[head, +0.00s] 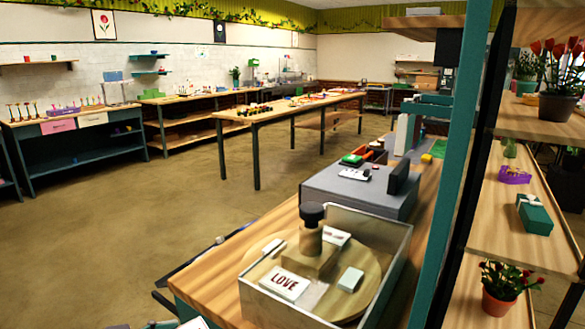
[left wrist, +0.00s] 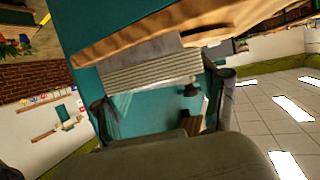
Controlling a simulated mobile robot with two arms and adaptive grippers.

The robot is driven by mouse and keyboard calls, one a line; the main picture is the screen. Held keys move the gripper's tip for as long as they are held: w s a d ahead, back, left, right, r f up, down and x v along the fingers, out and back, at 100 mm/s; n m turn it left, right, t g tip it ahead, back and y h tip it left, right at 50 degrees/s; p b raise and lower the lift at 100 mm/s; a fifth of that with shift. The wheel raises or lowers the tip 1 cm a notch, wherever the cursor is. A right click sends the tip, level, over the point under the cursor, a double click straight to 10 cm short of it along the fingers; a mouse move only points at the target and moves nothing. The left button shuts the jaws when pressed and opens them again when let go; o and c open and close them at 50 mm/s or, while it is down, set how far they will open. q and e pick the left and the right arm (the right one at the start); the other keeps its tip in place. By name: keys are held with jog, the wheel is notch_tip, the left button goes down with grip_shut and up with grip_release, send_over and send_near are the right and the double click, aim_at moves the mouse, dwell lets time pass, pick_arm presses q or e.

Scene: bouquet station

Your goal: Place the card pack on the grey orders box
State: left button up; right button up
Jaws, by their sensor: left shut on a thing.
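The grey orders box (head: 350,193) stands on the wooden bench in the head view, with a green item, a white card-like item and a black upright piece on top. In the left wrist view my left gripper (left wrist: 158,88) is shut on a pale, ribbed block (left wrist: 152,73), which looks like the card pack seen edge-on. In the head view, a white corner at the bottom edge (head: 192,323) may be part of the same pack, short of the orders box; most of it is cut off. My right gripper is in neither view.
A clear-walled case (head: 375,265) holding a round wooden board, a stamp-like piece and a LOVE card stands in front of the orders box. A teal post (head: 450,160) and shelves with potted flowers (head: 500,300) rise at the right. The floor at left is open.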

pick_arm(q)
jog(key=s+d, duration=0.2)
jog(key=s, duration=0.3)
jog(key=shift+s+d+f+m+h, duration=0.15)
jog(key=shift+s+f+m+h, duration=0.2)
jog(key=shift+s+m+h, duration=0.05)
jog(key=shift+s+f, duration=0.15)
jog(key=shift+f, duration=0.05)
